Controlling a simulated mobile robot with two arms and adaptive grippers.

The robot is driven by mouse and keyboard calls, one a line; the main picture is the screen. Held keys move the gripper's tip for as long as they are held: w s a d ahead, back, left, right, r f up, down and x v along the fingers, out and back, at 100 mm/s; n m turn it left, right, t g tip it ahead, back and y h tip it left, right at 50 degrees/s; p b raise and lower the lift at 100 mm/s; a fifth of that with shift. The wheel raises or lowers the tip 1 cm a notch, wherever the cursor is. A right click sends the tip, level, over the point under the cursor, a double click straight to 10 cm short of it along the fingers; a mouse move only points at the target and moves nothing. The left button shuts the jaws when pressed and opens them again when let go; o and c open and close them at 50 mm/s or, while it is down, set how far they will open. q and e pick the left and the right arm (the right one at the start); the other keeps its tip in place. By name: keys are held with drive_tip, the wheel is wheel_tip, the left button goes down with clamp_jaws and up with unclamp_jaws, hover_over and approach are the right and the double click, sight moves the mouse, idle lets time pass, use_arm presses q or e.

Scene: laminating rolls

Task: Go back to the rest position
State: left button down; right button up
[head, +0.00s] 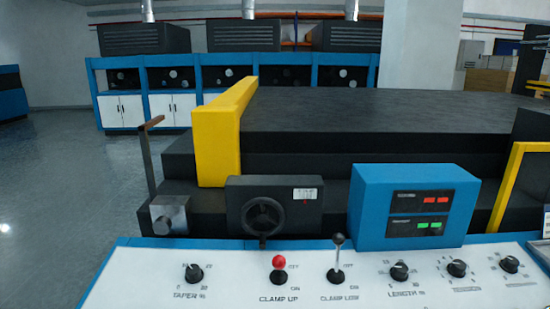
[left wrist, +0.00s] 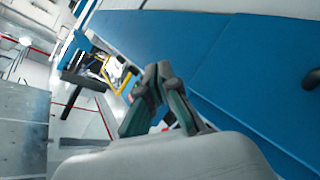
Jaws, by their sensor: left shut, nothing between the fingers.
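My left gripper (left wrist: 157,85) shows in the left wrist view with its fingertips together and nothing between them. It is beside a large blue panel (left wrist: 180,40), apart from any lever or knob as far as I can see. In the head view neither of my grippers shows. There the control panel (head: 225,277) carries a red-knobbed CLAMP UP lever (head: 279,263), a black-knobbed CLAMP LOW lever (head: 338,240), and the TAPER (head: 194,273) and LENGTH (head: 399,271) dials.
A blue display box (head: 370,205) stands behind the panel, with a handwheel (head: 263,216) and a crank handle (head: 148,160) to its left. A yellow bar (head: 215,145) and dark machine bed (head: 350,115) lie behind. The grey floor (head: 70,170) at the left is clear.

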use_arm(q)
drive_tip(key=s+a+f+g+y, duration=0.3)
drive_tip(key=s+a+f+y, duration=0.5)
drive_tip(key=a+f+y, duration=0.4)
wheel_tip(320, 180, down, 28)
drive_tip(key=s+g, duration=0.1)
drive_tip(key=s, duration=0.1)
drive_tip(key=s+a+f+g, duration=0.1)
drive_tip(key=s+a+f, duration=0.1)
drive_tip(key=s+f, duration=1.3)
drive_tip(key=shift+s, duration=0.5)
